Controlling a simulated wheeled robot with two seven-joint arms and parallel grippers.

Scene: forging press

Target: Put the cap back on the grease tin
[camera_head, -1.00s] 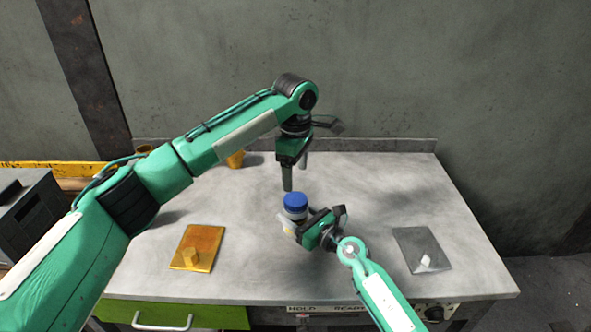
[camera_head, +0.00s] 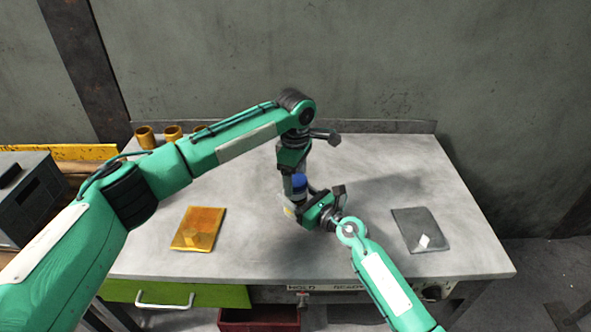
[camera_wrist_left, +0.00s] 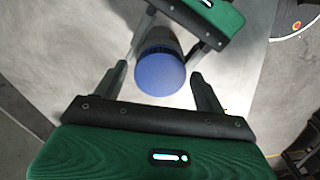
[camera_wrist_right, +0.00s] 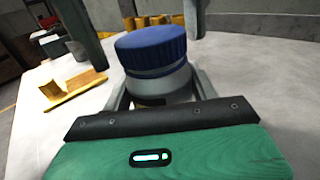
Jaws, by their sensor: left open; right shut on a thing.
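The grease tin (camera_wrist_right: 163,88) is a pale jar upright between the fingers of my right gripper (camera_wrist_right: 160,92), which is shut on its body. The blue cap (camera_wrist_right: 150,46) sits on top of the tin; whether it is screwed tight I cannot tell. The cap shows as a blue disc in the left wrist view (camera_wrist_left: 160,74) and small in the head view (camera_head: 300,183). My left gripper (camera_wrist_left: 158,80) is open, pointing down, with its fingers on either side of the cap. In the head view it partly hides the tin and cap.
A yellow plate (camera_head: 199,229) lies left on the grey table (camera_head: 262,262), a dark plate (camera_head: 421,231) right. Yellow cups (camera_head: 145,137) stand at the back left. A dark box (camera_head: 28,190) is at far left. A red bin (camera_head: 259,319) shows below the table front.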

